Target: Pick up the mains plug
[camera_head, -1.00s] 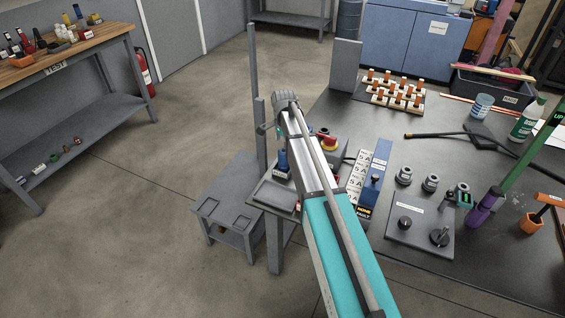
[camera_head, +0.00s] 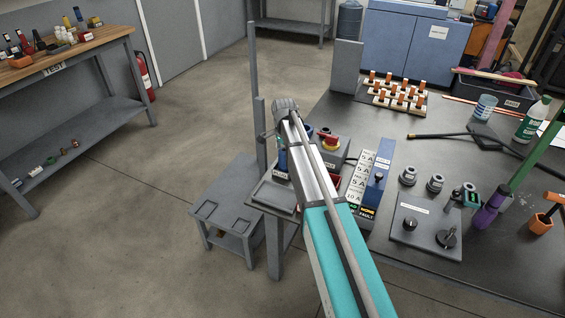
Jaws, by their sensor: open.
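I cannot pick out the mains plug with certainty. A small blue upright piece (camera_head: 282,160) with a dark top stands at the table's left edge, partly behind my arm. A black rod or cable (camera_head: 440,136) lies across the back of the table; I cannot tell what its left end is. My gripper (camera_head: 268,133) is only partly in view at the far end of my arm, above the table's left edge. It is open, and I see nothing held in it. My arm hides much of the space below and beside it.
A red and yellow button box (camera_head: 328,141), a labelled blue panel (camera_head: 377,176) and a knob plate (camera_head: 425,230) stand right of my arm. A peg board (camera_head: 396,103) sits behind. A grey stool (camera_head: 228,210) stands left of the table. The floor farther left is clear.

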